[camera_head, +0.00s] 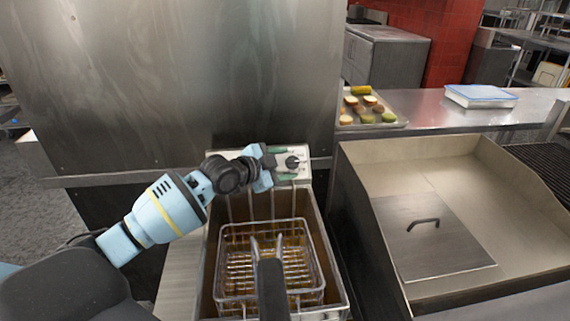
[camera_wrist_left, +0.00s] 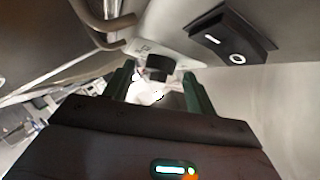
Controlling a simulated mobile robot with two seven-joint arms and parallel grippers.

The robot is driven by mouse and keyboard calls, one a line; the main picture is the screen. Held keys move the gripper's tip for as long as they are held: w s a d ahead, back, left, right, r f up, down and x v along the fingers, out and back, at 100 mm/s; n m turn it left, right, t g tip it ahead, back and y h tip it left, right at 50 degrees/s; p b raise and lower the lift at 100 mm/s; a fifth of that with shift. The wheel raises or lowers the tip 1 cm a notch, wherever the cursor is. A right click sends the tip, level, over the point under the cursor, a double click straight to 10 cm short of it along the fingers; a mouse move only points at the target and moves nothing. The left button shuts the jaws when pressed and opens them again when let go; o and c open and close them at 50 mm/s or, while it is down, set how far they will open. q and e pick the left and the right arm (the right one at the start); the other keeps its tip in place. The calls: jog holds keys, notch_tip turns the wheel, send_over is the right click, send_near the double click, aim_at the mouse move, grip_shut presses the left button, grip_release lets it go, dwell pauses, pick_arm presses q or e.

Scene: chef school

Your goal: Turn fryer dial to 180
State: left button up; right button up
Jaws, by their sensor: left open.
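The fryer dial (camera_head: 292,162) is a small dark knob on the pale panel at the back of the fryer. In the left wrist view the dark dial (camera_wrist_left: 158,68) shows ahead, between my green fingertips. My left gripper (camera_head: 284,163) is open, with one finger on each side of the dial. I cannot tell whether either finger touches it. The fryer (camera_head: 208,290) is a steel tank below the panel. The dial's scale and setting are too small to read. My right gripper does not show.
A wire fry basket (camera_head: 233,225) with a dark handle (camera_head: 272,290) sits in the fryer in front of the panel. A rocker switch (camera_wrist_left: 232,38) is close to the dial. A steel wall (camera_head: 170,80) rises behind. A tray of food (camera_head: 372,124) stands at the back right.

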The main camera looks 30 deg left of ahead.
pick_arm(q)
jog(key=shift+w+d+f, duration=0.1)
jog(key=shift+w, duration=0.15)
